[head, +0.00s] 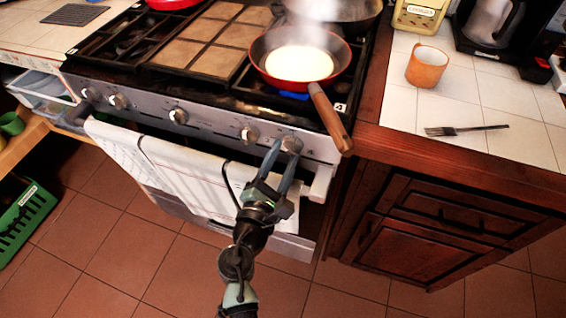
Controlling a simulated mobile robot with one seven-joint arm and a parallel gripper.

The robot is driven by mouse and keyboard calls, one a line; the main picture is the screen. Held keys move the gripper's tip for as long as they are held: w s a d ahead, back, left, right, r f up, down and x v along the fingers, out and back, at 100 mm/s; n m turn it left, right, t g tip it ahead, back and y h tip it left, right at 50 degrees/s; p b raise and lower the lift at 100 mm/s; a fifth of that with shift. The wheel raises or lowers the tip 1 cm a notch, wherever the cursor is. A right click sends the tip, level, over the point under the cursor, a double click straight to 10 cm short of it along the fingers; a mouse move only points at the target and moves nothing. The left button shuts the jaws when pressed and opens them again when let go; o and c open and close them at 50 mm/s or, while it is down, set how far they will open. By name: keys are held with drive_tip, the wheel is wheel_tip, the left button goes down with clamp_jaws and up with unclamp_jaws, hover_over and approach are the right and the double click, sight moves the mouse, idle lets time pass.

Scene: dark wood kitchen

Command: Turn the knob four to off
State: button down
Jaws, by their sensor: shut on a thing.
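The stove's front panel (215,127) carries a row of several round metal knobs. My gripper (283,148) is at the rightmost knob (292,144), its two fingers closed around it from the front. The fingers partly hide this knob, so its pointer angle cannot be told. Another knob (250,133) sits just to the left, untouched. A blue flame (293,96) shows under the red frying pan (338,76) at the right burner. The numbers of the knobs are too small to read.
The pan's wooden handle (330,118) sticks out over the front edge, close above my gripper. A towel (190,175) hangs on the oven door below.

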drive_tip(key=m+b, duration=0.3)
drive_tip(key=m, duration=0.1)
drive_tip(key=shift+f+m, duration=0.1)
drive_tip(key=shift+m, duration=0.2)
drive_tip(key=m+b, duration=0.1)
drive_tip(key=m, duration=0.1)
drive_tip(key=m+b, duration=0.2)
drive_tip(key=shift+d+r+m, duration=0.1)
drive_tip(key=shift+r+m, duration=0.1)
drive_tip(key=shift+m, duration=0.1)
drive_tip(key=shift+c, duration=1.8)
unclamp_jaws()
drive_tip(key=shift+r, duration=0.1)
drive_tip(key=shift+s, duration=0.15)
drive_tip(key=v, duration=1.3)
drive_tip(key=shift+b, duration=0.35)
